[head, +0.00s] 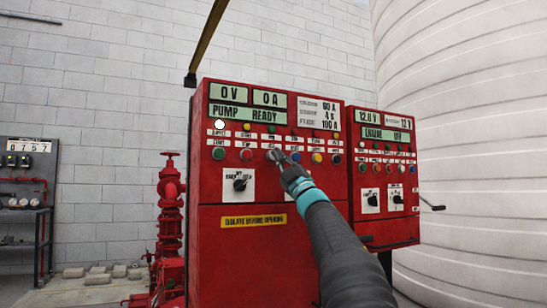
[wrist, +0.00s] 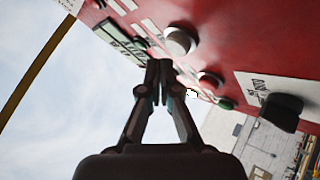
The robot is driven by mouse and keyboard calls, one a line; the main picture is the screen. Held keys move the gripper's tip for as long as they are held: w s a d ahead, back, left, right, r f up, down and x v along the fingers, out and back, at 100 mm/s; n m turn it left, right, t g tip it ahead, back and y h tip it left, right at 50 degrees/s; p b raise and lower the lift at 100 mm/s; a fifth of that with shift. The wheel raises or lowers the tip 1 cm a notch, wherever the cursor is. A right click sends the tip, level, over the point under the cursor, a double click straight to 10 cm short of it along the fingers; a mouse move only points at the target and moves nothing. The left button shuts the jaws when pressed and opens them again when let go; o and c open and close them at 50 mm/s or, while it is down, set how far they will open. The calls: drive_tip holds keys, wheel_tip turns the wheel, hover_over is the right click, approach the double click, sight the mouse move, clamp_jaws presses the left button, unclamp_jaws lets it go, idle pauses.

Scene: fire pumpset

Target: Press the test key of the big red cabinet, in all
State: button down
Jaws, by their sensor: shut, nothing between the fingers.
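The big red cabinet (head: 240,185) stands in the middle of the head view, its display reading "PUMP READY". In the wrist view, the shut fingertips (wrist: 159,67) are beside a pale grey key (wrist: 180,41); contact cannot be told.
A smaller red cabinet (head: 382,220) adjoins on the right, with a crank handle on its side. A rotary switch (head: 240,184) sits below the keys. Red pipework (head: 170,220) stands at left, and a large pale tank (head: 465,130) at right.

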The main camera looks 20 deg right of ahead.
drive_tip(key=shift+w, duration=0.15)
idle(0.5)
drive_tip(key=shift+w, duration=0.3)
drive_tip(key=shift+w+p, duration=0.4)
drive_tip(key=shift+p, duration=0.1)
idle(0.6)
drive_tip(key=shift+s, duration=0.15)
drive_tip(key=shift+s+b, duration=0.6)
drive_tip(key=shift+s, duration=0.1)
drive_tip(key=s+b, duration=0.3)
drive_tip(key=s, duration=0.2)
idle(0.5)
